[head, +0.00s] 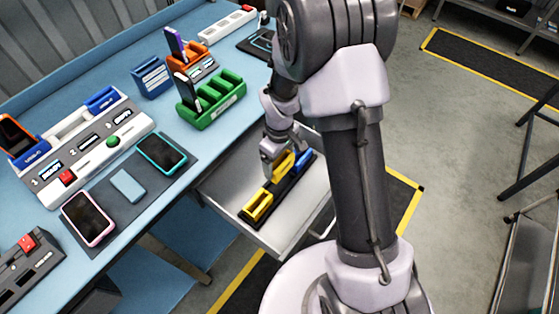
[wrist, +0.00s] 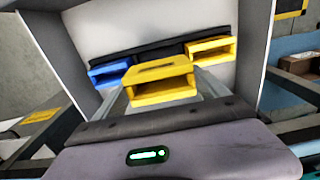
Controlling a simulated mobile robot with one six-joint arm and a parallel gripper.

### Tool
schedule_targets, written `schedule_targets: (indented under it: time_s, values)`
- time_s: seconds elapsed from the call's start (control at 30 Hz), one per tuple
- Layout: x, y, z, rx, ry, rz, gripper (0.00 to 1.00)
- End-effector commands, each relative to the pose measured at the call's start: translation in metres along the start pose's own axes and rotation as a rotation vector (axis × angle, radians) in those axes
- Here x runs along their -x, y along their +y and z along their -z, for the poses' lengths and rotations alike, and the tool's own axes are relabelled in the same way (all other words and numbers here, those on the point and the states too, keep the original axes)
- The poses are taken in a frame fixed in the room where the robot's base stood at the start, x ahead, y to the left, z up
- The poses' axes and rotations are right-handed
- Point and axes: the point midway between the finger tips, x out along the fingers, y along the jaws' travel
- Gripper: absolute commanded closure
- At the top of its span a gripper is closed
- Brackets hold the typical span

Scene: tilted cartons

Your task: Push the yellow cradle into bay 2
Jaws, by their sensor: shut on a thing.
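My gripper (head: 272,170) is over the open drawer, shut on a yellow cradle (head: 284,163). In the wrist view the held yellow cradle (wrist: 161,83) is in the middle, between the fingers, in front of a dark rack (wrist: 150,54). Whether it is clear of the rack I cannot tell. A second yellow cradle (head: 257,206) stands at the rack's near end, and a blue cradle (head: 304,161) at its far end. The white dock (head: 125,128) on the bench has numbered bays. Bay 2 (head: 67,124), the middle one, looks empty. Blue cradles are in the two outer bays.
The drawer (head: 222,186) juts out below the bench. A dark mat (head: 133,210) with several devices lies before the dock. A green rack (head: 212,100), an orange holder (head: 193,62) and a blue holder (head: 152,77) stand behind. A grey box (head: 28,268) is at the near left.

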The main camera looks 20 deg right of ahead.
Motion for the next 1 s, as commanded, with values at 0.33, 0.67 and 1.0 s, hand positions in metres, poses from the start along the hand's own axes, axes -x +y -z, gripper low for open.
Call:
schedule_targets:
  time_s: [0.33, 0.67, 1.0]
  values:
    - [0.009, 0.000, 0.000, 0.000, 0.001, -0.001, 0.59]
    - [0.014, 0.000, 0.000, 0.000, 0.001, -0.001, 0.59]
    - [0.030, 0.000, 0.000, 0.000, 0.001, -0.001, 0.59]
